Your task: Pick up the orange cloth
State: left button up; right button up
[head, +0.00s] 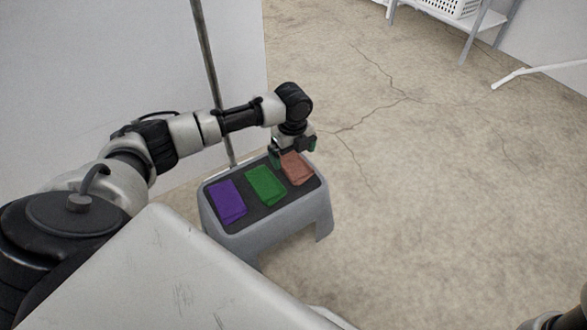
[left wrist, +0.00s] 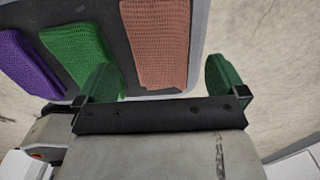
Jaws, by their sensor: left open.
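The orange cloth (head: 297,168) lies folded flat at the right end of a grey step stool (head: 265,234) with a dark top. It also shows in the left wrist view (left wrist: 158,42), ahead of and between my fingers. My right gripper cannot be made out; only a dark part shows at the head view's lower right corner.
A green cloth (head: 266,186) lies in the middle of the stool, and a purple cloth (head: 227,201) lies at its left end. A thin pole (head: 207,75) stands behind the stool by the white wall. A shelf with a white basket (head: 450,6) stands far back.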

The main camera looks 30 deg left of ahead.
aim_at(292, 160)
pick_arm(q)
notch_tip(292, 160, down, 4)
jog(key=shift+r+b, duration=0.2)
jog(key=shift+b, duration=1)
jog(key=shift+r, duration=0.1)
jog(key=shift+c, duration=0.2)
jog(key=c, duration=1)
